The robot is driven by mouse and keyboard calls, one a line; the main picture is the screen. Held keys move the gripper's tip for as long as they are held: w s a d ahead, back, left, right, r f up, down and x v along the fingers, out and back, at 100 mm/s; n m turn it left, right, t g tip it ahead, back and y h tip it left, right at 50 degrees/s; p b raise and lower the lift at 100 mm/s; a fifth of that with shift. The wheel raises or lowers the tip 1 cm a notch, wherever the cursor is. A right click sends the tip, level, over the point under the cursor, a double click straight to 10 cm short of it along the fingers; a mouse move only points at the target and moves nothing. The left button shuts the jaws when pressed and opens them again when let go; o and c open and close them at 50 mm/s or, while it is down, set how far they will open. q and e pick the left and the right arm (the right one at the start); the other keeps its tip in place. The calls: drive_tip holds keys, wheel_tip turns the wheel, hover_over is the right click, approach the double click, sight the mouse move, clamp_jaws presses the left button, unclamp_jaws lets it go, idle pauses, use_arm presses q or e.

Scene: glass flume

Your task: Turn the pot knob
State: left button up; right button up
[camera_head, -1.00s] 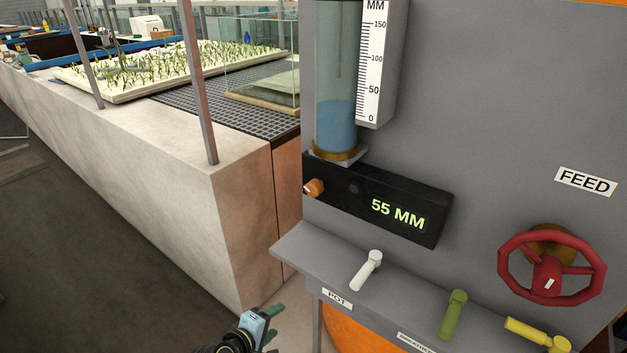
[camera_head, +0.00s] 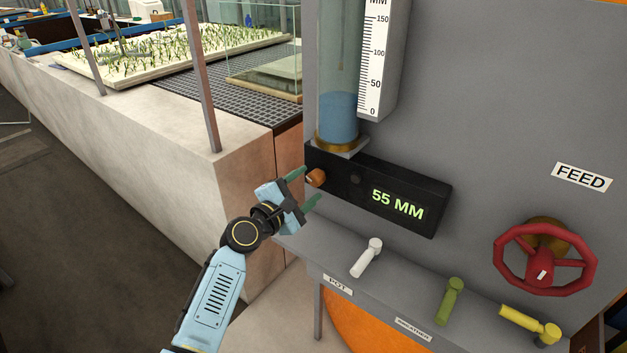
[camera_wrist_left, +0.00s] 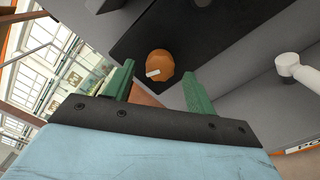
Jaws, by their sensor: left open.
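An orange knob (camera_head: 316,177) with a pale mark sits on the left end of the black display box (camera_head: 420,187), which reads 55 MM. The knob also shows in the left wrist view (camera_wrist_left: 160,63). My left gripper (camera_head: 311,184) is open, its green fingers pointing at the knob. In the left wrist view the knob appears in the gap between the fingertips, a little beyond them; I cannot tell if they touch it. A white lever (camera_head: 367,257) stands on the ledge above a label reading POT (camera_head: 338,285). My right gripper is not in view.
A green lever (camera_head: 449,301), a yellow lever (camera_head: 530,325) and a red FEED handwheel (camera_head: 545,275) are to the right. A clear tube with blue liquid (camera_head: 339,118) stands above the box. A concrete wall (camera_head: 190,180) lies left.

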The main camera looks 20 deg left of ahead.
sight(313, 181)
use_arm(q)
drive_tip(key=shift+x, duration=1.75)
drive_tip(key=c, duration=1)
drive_tip(key=shift+m+b, duration=0.35)
drive_tip(key=shift+m, duration=0.05)
